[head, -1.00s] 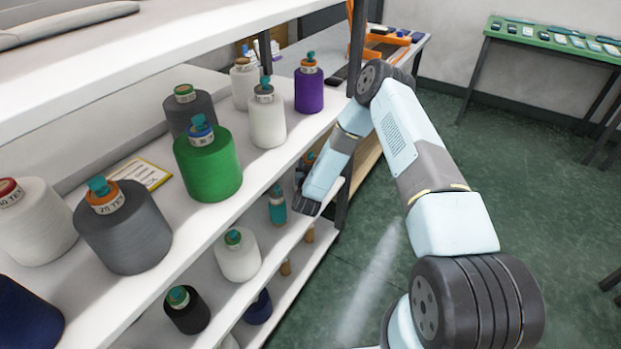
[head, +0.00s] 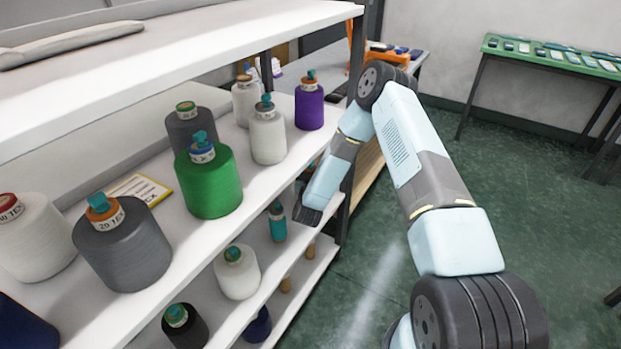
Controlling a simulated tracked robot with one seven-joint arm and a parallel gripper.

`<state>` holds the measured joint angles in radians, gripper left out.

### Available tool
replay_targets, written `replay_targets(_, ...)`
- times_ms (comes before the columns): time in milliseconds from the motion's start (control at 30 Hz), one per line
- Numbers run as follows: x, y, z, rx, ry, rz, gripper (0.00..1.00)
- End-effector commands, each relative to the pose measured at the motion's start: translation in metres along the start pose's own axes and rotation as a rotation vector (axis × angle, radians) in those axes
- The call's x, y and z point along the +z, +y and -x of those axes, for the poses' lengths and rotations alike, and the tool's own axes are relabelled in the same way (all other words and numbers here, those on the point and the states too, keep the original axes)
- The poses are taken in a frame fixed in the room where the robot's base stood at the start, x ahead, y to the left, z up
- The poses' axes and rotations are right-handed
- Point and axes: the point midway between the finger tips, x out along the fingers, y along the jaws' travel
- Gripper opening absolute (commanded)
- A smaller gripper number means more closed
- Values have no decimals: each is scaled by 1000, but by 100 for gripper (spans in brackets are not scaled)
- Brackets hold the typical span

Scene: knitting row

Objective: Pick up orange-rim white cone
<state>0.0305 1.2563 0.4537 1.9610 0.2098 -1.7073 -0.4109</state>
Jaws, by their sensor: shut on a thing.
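A white cone (head: 245,100) with an orange rim at its top stands upright on the shelf, at the back, partly behind a second white cone (head: 268,137) with a teal top. My gripper (head: 306,214) is at the right end of the lower shelf level, below and right of these cones and apart from them. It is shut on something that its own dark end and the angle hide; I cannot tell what. The teal bottle-like spool (head: 278,222) stands just left of it, seemingly apart.
A purple cone (head: 309,106), a green cone (head: 208,181) and grey cones (head: 122,245) share the upper shelf. A white cone (head: 236,275) stands below. The shelf post (head: 347,205) is close right of my gripper. The green floor (head: 530,200) is clear.

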Motion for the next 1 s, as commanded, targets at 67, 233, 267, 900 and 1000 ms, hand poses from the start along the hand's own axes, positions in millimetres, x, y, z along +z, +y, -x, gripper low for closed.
replay_targets(67, -11, 2, 7, -2, 3, 0, 0)
replay_targets(233, -32, 7, 24, -2, 4, 1, 0)
replay_targets(267, -36, 8, 27, -3, 4, 1, 0)
replay_targets(900, -87, 36, 117, -1, 3, 0, 0)
replay_targets(1000, -89, 38, 123, 0, 2, 0, 0)
